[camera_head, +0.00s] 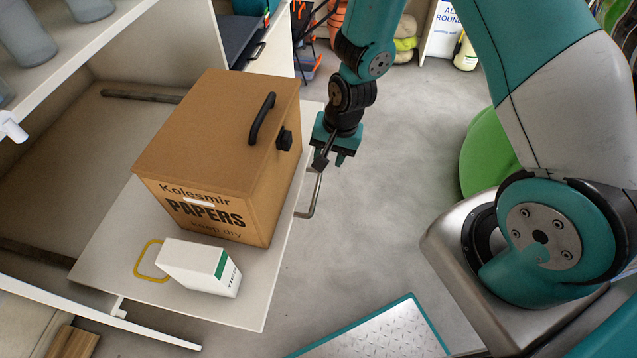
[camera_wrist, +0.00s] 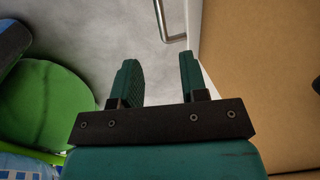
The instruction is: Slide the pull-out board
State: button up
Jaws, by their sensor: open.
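The pull-out board (camera_head: 120,235) is a pale flat shelf extending out of the cabinet on the left. A bent metal bar handle (camera_head: 317,196) is fixed along its front edge; in the wrist view the handle (camera_wrist: 168,25) shows at the top, beyond my fingertips. My gripper (camera_head: 331,157) hangs by the far end of the handle, fingers down. In the wrist view my gripper (camera_wrist: 160,75) is open with nothing between its fingers.
A brown lidded box (camera_head: 200,130) with a black handle and a small white box (camera_head: 195,265) stand on the board. The box also fills the right of the wrist view (camera_wrist: 260,80). Grey floor (camera_head: 385,200) is open right of the board. A green round object (camera_head: 485,155) stands farther right.

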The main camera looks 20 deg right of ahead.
aim_at(318, 186)
jog(key=f, duration=0.4)
jog(key=w+a+f, duration=0.1)
jog(key=f, duration=0.2)
jog(key=a+f, duration=0.1)
jog(key=f, duration=0.3)
jog(key=shift+w+f, duration=0.15)
jog(key=shift+f, duration=0.15)
grip_shut()
